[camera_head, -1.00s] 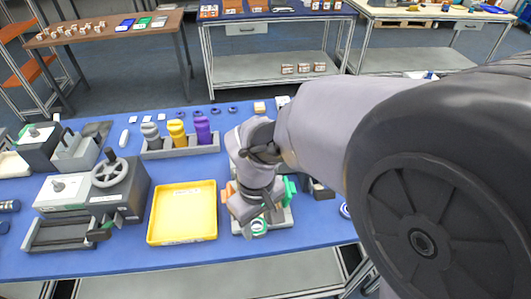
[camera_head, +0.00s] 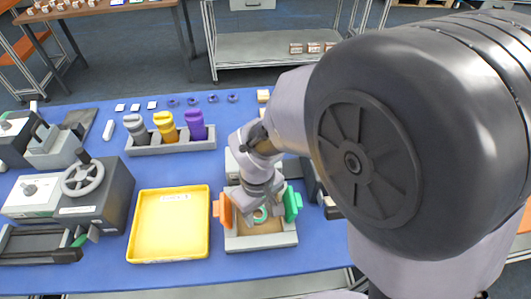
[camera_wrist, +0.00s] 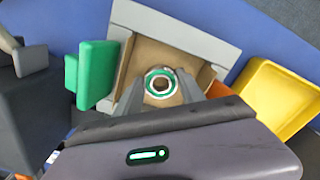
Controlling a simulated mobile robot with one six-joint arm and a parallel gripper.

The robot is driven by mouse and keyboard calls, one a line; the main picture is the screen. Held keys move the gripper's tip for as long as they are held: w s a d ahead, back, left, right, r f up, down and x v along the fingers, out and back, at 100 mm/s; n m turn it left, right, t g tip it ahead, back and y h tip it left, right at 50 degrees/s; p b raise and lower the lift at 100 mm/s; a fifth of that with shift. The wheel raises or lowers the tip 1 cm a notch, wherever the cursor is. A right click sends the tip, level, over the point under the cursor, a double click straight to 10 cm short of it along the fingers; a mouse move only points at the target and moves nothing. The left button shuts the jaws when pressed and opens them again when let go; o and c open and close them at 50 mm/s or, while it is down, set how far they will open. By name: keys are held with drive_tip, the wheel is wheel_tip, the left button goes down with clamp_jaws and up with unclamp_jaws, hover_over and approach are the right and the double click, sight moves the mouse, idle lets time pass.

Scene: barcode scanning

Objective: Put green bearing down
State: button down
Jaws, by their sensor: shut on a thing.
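The wrist view shows the bearing (camera_wrist: 160,83) between the two grey fingers of my gripper (camera_wrist: 160,91). It is over the brown floor of a grey fixture (camera_head: 260,241), which has an orange block (camera_head: 225,210) on its left and a green block (camera_head: 292,204) on its right. I cannot tell whether the bearing touches the floor.
A yellow tray (camera_head: 168,258) stands left of the fixture and looks empty. Behind it, a grey rack (camera_head: 150,150) holds grey, yellow and purple items. A machine with a handwheel (camera_head: 83,179) is at the left. Blue table (camera_head: 100,276) is clear in front.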

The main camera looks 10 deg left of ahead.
drive_tip(key=shift+r, duration=0.1)
drive_tip(key=shift+f, duration=0.2)
drive_tip(key=c, duration=0.7)
unclamp_jaws()
drive_tip(key=shift+r, duration=0.1)
